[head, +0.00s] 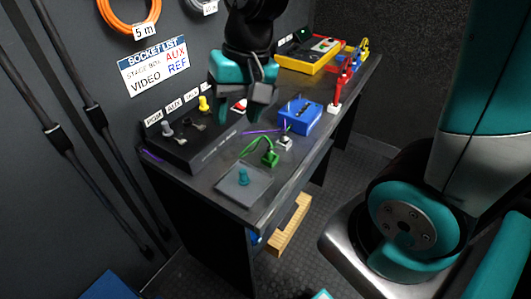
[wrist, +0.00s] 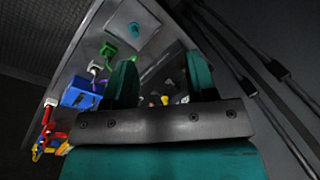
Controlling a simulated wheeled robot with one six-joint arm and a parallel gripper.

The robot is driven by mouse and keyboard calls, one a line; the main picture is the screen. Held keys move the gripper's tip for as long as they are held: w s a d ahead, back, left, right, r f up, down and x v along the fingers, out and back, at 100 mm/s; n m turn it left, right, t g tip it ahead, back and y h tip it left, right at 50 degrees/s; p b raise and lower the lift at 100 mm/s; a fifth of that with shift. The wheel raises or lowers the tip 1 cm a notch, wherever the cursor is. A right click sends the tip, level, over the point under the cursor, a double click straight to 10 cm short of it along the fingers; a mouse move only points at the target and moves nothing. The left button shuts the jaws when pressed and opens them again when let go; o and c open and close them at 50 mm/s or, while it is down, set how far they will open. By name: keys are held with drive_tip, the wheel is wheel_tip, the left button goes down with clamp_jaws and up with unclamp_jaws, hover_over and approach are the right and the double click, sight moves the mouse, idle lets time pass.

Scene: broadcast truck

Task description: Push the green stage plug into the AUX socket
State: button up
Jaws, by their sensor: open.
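The green plug (head: 270,157) stands on the bench near its front edge, with a green cable curling to its left. It also shows in the wrist view (wrist: 108,49). The black socket box (head: 200,150) lies along the wall, with PGM, AUX and a third label behind it. The AUX label (head: 174,104) is readable; the socket itself looks dark and small, so I cannot tell its details. My gripper (head: 241,112) is open and empty, above the bench behind the green plug and apart from it. Its two teal fingers show in the wrist view (wrist: 161,75).
A grey plug (head: 167,128) and a yellow plug (head: 204,103) sit on the socket box. A grey plate (head: 235,191) with a teal knob (head: 243,177) lies at the near end. A blue box (head: 300,116), white plug (head: 285,142) and red plug (head: 335,106) stand to the right.

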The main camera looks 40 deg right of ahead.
drive_tip(key=w+d+f+m+h, duration=0.2)
drive_tip(key=w+d+f+m, duration=0.45)
drive_tip(key=d+m, duration=0.2)
drive_tip(key=m+b, duration=0.1)
drive_tip(key=m, duration=0.4)
hover_over(270, 147)
wheel_tip(270, 147, down, 3)
drive_tip(key=shift+g+h, duration=0.3)
drive_tip(key=f, duration=1.1)
drive_tip(key=shift+s+a+f+p, duration=0.15)
drive_tip(key=shift+a+p, duration=0.05)
drive_tip(key=shift+p, duration=0.2)
drive_tip(key=shift+n, duration=0.25)
drive_tip(key=shift+w+d+f+p, duration=0.15)
drive_tip(key=shift+f+p, duration=0.2)
drive_tip(key=shift+f, duration=1.1)
drive_tip(key=shift+w+d+f+p, duration=0.1)
drive_tip(key=shift+f+p, duration=0.2)
drive_tip(key=shift+f, duration=1.15)
clamp_jaws()
drive_tip(key=shift+r, duration=0.1)
